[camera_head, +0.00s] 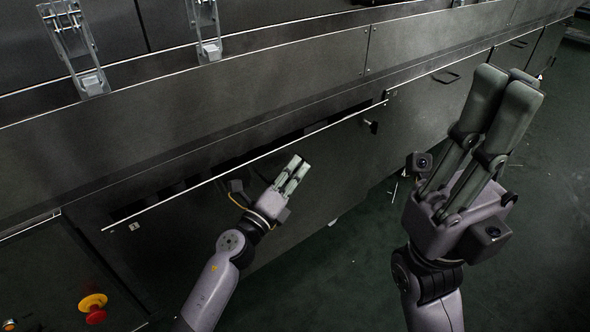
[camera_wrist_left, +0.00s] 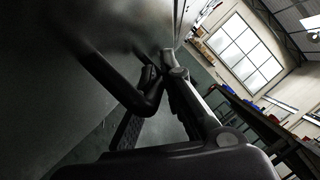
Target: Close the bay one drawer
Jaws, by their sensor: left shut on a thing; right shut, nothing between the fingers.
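The bay one drawer (camera_head: 335,165) is the wide dark metal front in the head view, with a small "1" label near its left end. It stands out from the machine, with a dark gap behind its bright top edge. My left gripper (camera_head: 296,167) is at the middle of this front, shut on the drawer's handle. In the left wrist view the dark bar handle (camera_wrist_left: 112,82) runs to the fingers of the left gripper (camera_wrist_left: 160,75); the head view hides it behind the gripper. My right gripper (camera_head: 508,88) is raised at the right, shut and empty, apart from the drawer.
A dark knob or latch (camera_head: 371,126) sticks out near the drawer's right end. Another front with a handle (camera_head: 446,77) lies further right. A red and yellow button (camera_head: 93,308) is at the lower left.

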